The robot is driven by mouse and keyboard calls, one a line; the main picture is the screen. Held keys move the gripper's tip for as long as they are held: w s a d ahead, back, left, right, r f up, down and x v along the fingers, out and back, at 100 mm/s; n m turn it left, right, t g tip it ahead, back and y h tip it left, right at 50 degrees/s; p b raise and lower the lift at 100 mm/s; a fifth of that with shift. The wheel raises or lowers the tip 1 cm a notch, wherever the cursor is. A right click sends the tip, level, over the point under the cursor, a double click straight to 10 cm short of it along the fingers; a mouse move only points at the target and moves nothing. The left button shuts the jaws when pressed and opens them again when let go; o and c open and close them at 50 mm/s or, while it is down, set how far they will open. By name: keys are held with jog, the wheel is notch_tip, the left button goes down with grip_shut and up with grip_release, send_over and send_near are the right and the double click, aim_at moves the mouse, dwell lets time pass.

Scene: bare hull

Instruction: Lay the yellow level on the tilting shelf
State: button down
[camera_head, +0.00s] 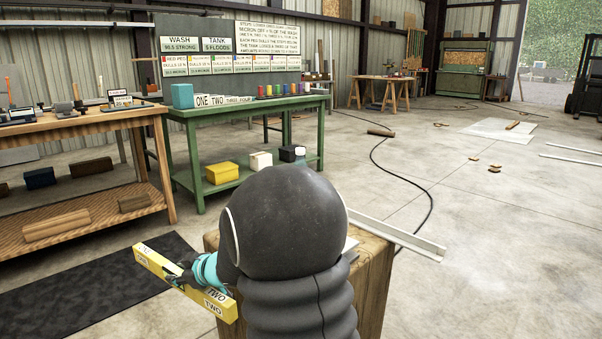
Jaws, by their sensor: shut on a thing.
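The yellow level (154,262) is a long yellow bar marked ONE and TWO, at the lower left in the head view. My gripper (180,277) is shut on it near its middle. The level slants down from upper left to lower right, over the dark mat and bare floor. A pale narrow strip (405,238), perhaps the tilting shelf, sticks out to the right above a wooden block (374,283). My dark arm hides its left part and most of the block top, so I cannot tell its tilt or what bears it.
A green table (190,116) with signs, small coloured pots and a lower shelf of boxes stands behind. A wooden bench (60,127) is at the left. A dark mat (85,290) and a black cable (428,190) lie on the floor. Floor at the right is mostly clear.

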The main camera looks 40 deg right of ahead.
jog(key=w+d+r+p, duration=0.1)
jog(key=w+d+r, duration=0.1)
jog(key=d+r, duration=0.7)
jog(key=s+d+r+h+p, duration=0.1)
jog(key=s+d+r, duration=0.2)
jog(key=d, duration=0.5)
jog(key=s+d+r+m, duration=0.1)
jog(key=s+d+r, duration=0.2)
jog(key=d, duration=0.5)
jog(key=s+d+r+m+h+p, duration=0.1)
jog(key=s+d+r, duration=0.2)
jog(key=d+r, duration=0.2)
jog(key=d, duration=0.2)
jog(key=shift+s+d+r+t+h+p, duration=0.2)
jog(key=shift+d+r+t+h+p, duration=0.1)
jog(key=shift+d+t, duration=0.1)
jog(key=shift+s, duration=0.2)
jog(key=shift+f+b, duration=0.95)
jog(key=shift+f, duration=3.9)
jog(key=shift+f, duration=0.1)
jog(key=c, duration=0.7)
grip_release()
jog(key=shift+o, duration=0.2)
